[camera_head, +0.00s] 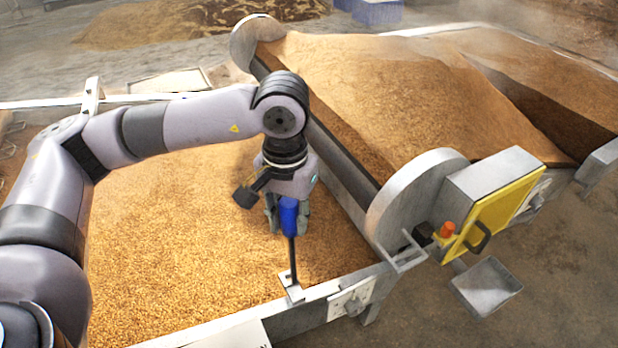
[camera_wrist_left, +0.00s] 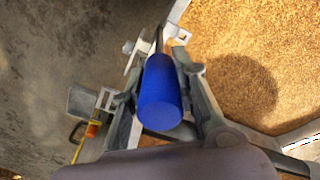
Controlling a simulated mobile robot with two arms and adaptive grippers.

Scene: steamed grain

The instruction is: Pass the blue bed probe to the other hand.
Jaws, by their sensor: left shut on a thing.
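The blue bed probe (camera_head: 289,216) has a blue handle and a thin dark rod. My left gripper (camera_head: 287,212) is shut on the blue handle, with a finger on either side of it. The rod points down to a small metal bracket (camera_head: 291,287) on the front rim of the grain bed; I cannot tell whether its tip is seated there. In the left wrist view the blue handle (camera_wrist_left: 160,92) sits between the two fingers (camera_wrist_left: 163,98), and the rod runs away from it towards the white bracket. My right gripper is not in view.
A grain bed (camera_head: 314,304) with a metal rim lies under my left arm. A large roller with end discs (camera_head: 408,200) and a second heaped bed stand on the right. A yellow control box (camera_head: 497,215) with an orange knob and a metal tray (camera_head: 485,287) are at the right front.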

